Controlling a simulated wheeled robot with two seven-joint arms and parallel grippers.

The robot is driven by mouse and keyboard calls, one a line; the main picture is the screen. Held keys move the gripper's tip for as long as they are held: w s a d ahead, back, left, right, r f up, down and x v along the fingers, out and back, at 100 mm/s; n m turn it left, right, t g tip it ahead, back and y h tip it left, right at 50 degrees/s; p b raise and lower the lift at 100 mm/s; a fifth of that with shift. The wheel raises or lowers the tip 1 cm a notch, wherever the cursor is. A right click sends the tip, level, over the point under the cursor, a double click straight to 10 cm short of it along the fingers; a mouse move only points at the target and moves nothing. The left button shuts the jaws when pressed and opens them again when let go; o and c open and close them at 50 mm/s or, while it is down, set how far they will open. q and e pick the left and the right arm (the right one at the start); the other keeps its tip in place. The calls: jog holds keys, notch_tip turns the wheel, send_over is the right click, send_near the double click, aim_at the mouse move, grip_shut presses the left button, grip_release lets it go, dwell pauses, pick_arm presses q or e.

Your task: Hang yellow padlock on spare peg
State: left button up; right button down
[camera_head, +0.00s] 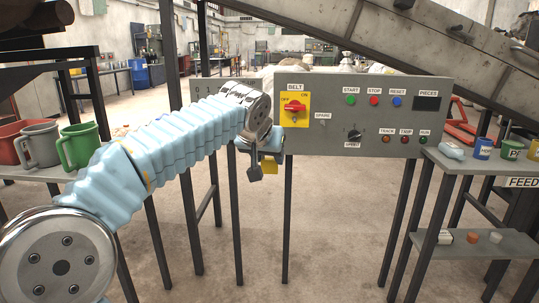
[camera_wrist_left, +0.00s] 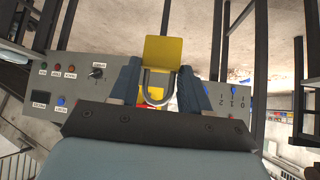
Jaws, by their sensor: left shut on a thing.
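The yellow padlock (camera_wrist_left: 160,52) is held between the fingers of my left gripper (camera_wrist_left: 158,82) in the left wrist view. Its grey shackle (camera_wrist_left: 146,92) points toward the panel's yellow switch plate. In the head view my left gripper (camera_head: 262,163) is in front of the grey control panel (camera_head: 345,88), below and left of the belt switch. A small part of the padlock (camera_head: 270,167) shows beside the fingers. The SPARE label (camera_head: 322,115) is right of the switch. A peg there is too small to make out clearly. My right gripper is not in view.
The belt switch has a red knob (camera_head: 292,106) on a yellow plate (camera_head: 295,120). Several buttons and a black knob (camera_head: 354,135) are to the right. Mugs (camera_head: 78,147) stand on a left shelf, and a feed shelf (camera_head: 470,160) stands right.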

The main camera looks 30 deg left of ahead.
pick_arm(q)
jog(key=shift+s, duration=0.15)
jog(key=shift+r+p, duration=0.35)
jog(key=shift+r, duration=0.05)
dwell(0.4)
jog(key=shift+s+d, duration=0.15)
jog(key=b, duration=0.4)
send_near(265, 163)
jog(key=s+d+f, duration=0.2)
jog(key=d+f, duration=0.2)
jog(key=shift+s, duration=0.35)
dwell(0.9)
jog(key=shift+w, duration=0.1)
dwell(0.4)
